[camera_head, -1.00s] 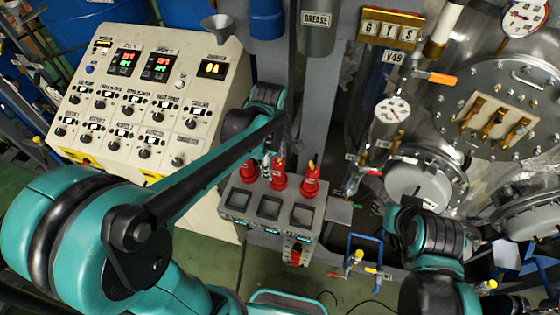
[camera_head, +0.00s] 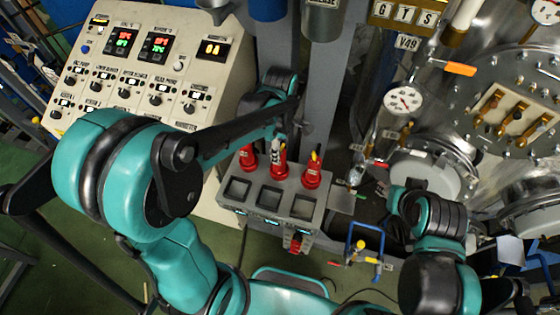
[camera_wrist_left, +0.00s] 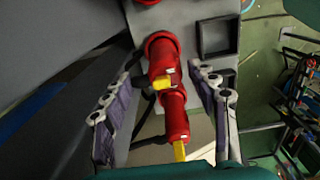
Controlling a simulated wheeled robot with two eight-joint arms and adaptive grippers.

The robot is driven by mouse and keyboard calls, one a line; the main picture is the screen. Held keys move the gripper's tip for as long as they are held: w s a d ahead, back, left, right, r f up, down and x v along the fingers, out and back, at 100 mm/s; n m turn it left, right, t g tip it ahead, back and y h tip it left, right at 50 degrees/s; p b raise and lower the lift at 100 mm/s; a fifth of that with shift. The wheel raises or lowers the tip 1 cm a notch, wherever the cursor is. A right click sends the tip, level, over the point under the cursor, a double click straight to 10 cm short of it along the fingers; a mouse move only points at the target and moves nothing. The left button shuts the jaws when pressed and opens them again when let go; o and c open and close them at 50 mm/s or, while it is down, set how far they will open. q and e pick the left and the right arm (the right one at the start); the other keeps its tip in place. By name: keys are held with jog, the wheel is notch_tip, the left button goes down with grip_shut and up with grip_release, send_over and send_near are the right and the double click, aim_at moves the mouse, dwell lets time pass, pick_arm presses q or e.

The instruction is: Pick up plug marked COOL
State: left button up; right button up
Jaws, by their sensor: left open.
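Three red plugs stand in a row at the back of a grey socket stand (camera_head: 270,222) in the head view: a left plug (camera_head: 247,160), a middle plug (camera_head: 280,170) and a right plug (camera_head: 312,172). The lettering on them is too small to read, so I cannot tell which is COOL. My left gripper (camera_head: 277,147) is over the row, by the middle plug. In the left wrist view, its two fingers (camera_wrist_left: 167,72) are apart, on either side of a red plug (camera_wrist_left: 162,52) with a yellow tip. Another red plug (camera_wrist_left: 176,118) shows below it. My right gripper is out of view.
The stand has three square recesses in front of the plugs. A control panel (camera_head: 135,75) is at the upper left. Steel vessels with a gauge (camera_head: 403,101) and pipes crowd the right. A blue-framed valve (camera_head: 362,245) stands near the right of the stand.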

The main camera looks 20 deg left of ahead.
pick_arm(q)
jog(key=f, duration=0.4)
jog(key=shift+s+f, duration=0.25)
jog(key=shift+s, duration=0.05)
jog(key=shift+w+f, duration=0.15)
jog(key=shift+f, duration=0.25)
jog(key=shift+c, duration=0.3)
grip_shut()
